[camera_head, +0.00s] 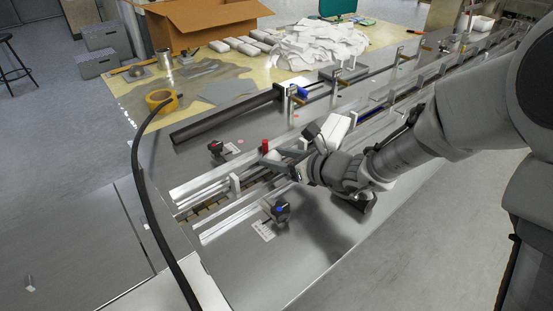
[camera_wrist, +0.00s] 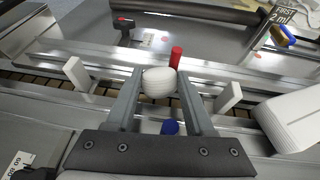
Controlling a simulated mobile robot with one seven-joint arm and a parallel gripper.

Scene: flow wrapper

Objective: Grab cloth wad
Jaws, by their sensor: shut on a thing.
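In the wrist view, a white, rounded cloth wad (camera_wrist: 158,83) with faint ridges sits between the fingertips of my gripper (camera_wrist: 159,85). The fingers touch it on both sides and are shut on it. The wad is over the machine's infeed channel; I cannot tell how far above it. In the head view, my gripper (camera_head: 283,163) reaches over the channel beside a red knob, and the wad is hard to make out there.
A red knob (camera_wrist: 176,57) stands just behind the wad, and a blue knob (camera_wrist: 170,127) shows between the fingers. White upright flights (camera_wrist: 77,74) line the conveyor. A white pack (camera_wrist: 292,122) lies at right. The table (camera_head: 127,98) behind holds a cardboard box (camera_head: 205,22) and a white pile (camera_head: 320,42).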

